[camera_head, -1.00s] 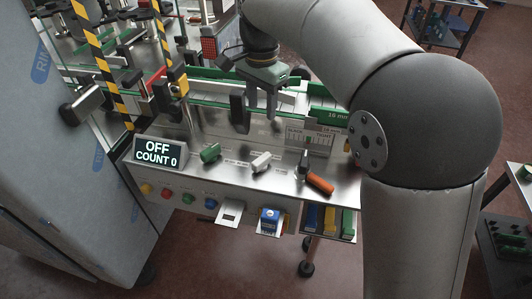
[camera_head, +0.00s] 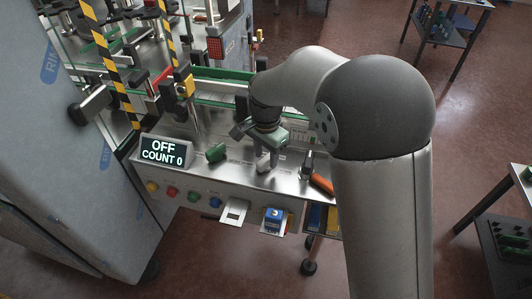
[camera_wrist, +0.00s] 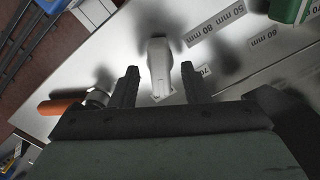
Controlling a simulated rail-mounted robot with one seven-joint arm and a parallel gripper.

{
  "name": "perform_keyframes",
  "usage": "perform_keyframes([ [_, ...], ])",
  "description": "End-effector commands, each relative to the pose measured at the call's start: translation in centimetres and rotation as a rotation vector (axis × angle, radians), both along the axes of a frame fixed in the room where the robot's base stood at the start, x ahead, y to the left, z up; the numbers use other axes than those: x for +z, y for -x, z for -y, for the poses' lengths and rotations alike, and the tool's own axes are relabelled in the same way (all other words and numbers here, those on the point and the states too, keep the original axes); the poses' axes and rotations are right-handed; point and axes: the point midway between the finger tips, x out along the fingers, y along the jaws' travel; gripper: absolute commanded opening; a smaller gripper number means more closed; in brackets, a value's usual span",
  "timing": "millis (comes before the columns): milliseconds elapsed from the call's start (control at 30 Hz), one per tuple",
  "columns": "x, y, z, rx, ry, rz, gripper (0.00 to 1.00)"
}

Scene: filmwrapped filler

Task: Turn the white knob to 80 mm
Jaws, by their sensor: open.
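The white knob (camera_wrist: 159,68) stands between the two fingers of my gripper (camera_wrist: 158,78) in the wrist view, with a visible gap on each side. It lies nearly upright in that picture. In the head view my gripper (camera_head: 268,162) points down over the panel and largely hides the knob. The jaws are open. I cannot tell which label the knob points to.
A green knob (camera_head: 216,152) is to the left and an orange-handled lever (camera_head: 321,184) to the right. The display (camera_head: 163,152) reads OFF, COUNT 0. Coloured buttons (camera_head: 172,192) line the panel front. The guarded conveyor (camera_head: 222,92) runs behind.

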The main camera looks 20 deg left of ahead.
Motion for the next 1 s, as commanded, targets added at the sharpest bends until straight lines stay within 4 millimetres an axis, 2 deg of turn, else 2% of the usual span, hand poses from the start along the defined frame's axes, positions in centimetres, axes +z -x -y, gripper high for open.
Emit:
perform_keyframes([
  [267,-0.25,0.01,0.0,0.0,0.0,0.0,0.42],
  [300,-0.24,0.01,0.0,0.0,0.0,0.0,0.39],
  [433,-0.23,0.01,0.0,0.0,0.0,0.0,0.03],
  [467,-0.22,0.01,0.0,0.0,0.0,0.0,0.0],
  [767,-0.22,0.0,-0.01,0.02,-0.001,0.0,0.0],
  [1000,-0.25,-0.04,0.01,0.13,-0.002,0.001,0.0],
])
